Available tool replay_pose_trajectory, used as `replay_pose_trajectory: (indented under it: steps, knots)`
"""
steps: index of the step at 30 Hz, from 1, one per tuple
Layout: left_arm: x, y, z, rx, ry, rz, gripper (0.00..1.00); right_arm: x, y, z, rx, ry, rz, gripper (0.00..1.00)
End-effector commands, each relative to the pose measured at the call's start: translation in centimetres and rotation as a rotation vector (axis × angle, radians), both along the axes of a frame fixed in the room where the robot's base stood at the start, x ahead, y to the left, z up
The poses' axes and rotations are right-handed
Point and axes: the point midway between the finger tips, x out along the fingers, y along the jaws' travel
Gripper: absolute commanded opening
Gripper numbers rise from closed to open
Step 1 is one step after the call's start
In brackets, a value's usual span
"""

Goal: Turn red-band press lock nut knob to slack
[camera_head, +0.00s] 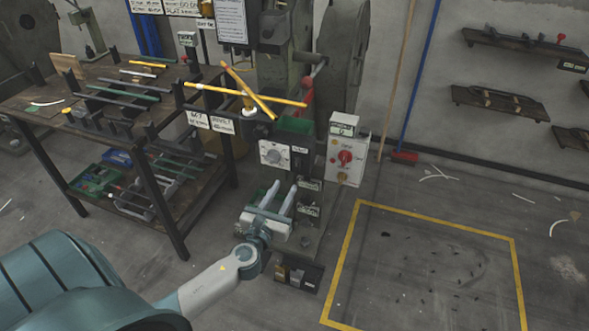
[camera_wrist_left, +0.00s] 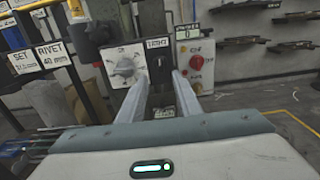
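The press (camera_head: 285,70) stands at the centre of the head view, with a red part (camera_head: 307,92) on its upper body. A pale round knob (camera_head: 272,155) sits on a light plate on the press front. The knob also shows in the left wrist view (camera_wrist_left: 124,69), left of the fingers. I cannot tell its setting, or for certain that it is the lock nut knob. My left gripper (camera_head: 282,186) is open and empty, below and in front of the knob and apart from it. Its fingers (camera_wrist_left: 160,76) point toward the press. My right gripper is not in view.
A control box (camera_head: 346,158) with a red knob stands right of the plate. A workbench (camera_head: 120,88) with rods is at the left.

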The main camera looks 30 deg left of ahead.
Motion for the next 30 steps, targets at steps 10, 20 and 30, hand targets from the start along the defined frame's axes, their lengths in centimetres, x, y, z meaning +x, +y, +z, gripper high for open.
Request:
replay_pose_trajectory:
  steps: [10,20,30]
  knots:
    - [6.0,1.4,0.1,-0.001,0.000,0.001,0.31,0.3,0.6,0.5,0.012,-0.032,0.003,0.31]
    - [9.1,2.2,0.0,0.000,0.001,0.000,0.31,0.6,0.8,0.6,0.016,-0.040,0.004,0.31]
    - [9.4,2.2,0.0,-0.001,0.000,0.000,0.31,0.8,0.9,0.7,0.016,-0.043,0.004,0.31]
